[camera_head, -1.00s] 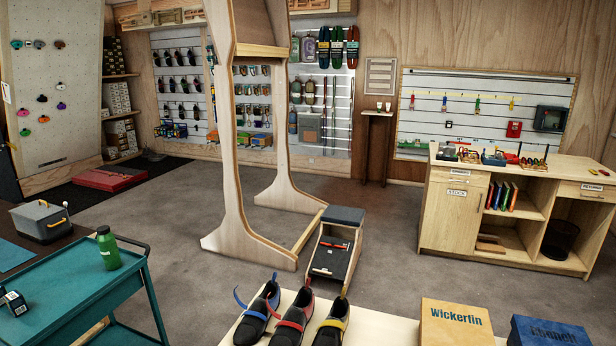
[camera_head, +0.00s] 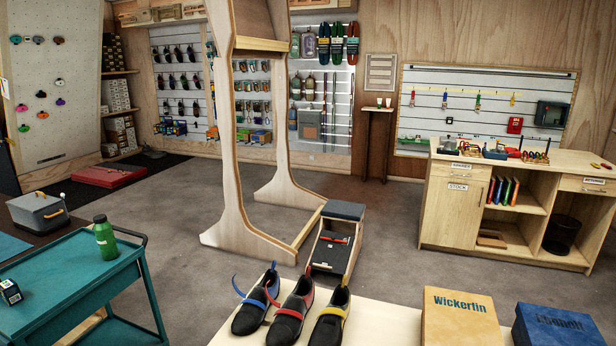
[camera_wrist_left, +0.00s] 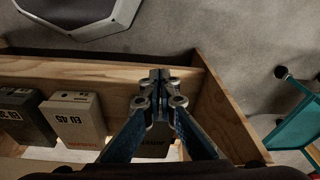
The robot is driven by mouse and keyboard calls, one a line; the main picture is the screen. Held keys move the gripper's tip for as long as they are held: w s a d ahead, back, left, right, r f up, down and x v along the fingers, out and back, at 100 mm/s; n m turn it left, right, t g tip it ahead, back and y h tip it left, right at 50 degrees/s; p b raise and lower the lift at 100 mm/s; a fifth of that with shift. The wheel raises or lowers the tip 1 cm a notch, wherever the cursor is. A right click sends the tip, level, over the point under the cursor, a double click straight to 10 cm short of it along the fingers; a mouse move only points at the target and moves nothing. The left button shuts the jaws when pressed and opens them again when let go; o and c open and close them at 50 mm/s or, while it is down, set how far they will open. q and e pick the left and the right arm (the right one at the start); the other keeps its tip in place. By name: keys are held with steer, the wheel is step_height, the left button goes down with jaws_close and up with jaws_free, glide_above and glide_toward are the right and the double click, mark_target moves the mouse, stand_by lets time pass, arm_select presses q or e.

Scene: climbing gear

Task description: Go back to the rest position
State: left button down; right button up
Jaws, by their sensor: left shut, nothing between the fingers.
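My left gripper (camera_wrist_left: 160,75) shows in the left wrist view. Its fingertips are together and nothing is between them. It hangs over a wooden rack or bench (camera_wrist_left: 110,72), and a dark box lies partly hidden beneath the fingers. Neither gripper shows in the head view. My right gripper is in no frame.
In the head view three climbing shoes (camera_head: 296,309) stand on a pale table (camera_head: 385,325) with a Wickerfin box (camera_head: 460,322) and a blue box (camera_head: 553,328). A teal cart (camera_head: 75,275) with a green bottle (camera_head: 105,240) stands left. Grey floor lies between.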

arm_select(q)
steer(key=s+a+f+g+b, duration=0.1)
steer(key=s+a+f+b, duration=0.1)
steer(key=s+f, duration=1.3)
steer(key=shift+s+a+f+b, duration=0.15)
steer(key=shift+a+f+b, duration=0.25)
steer(key=shift+f+b, duration=0.1)
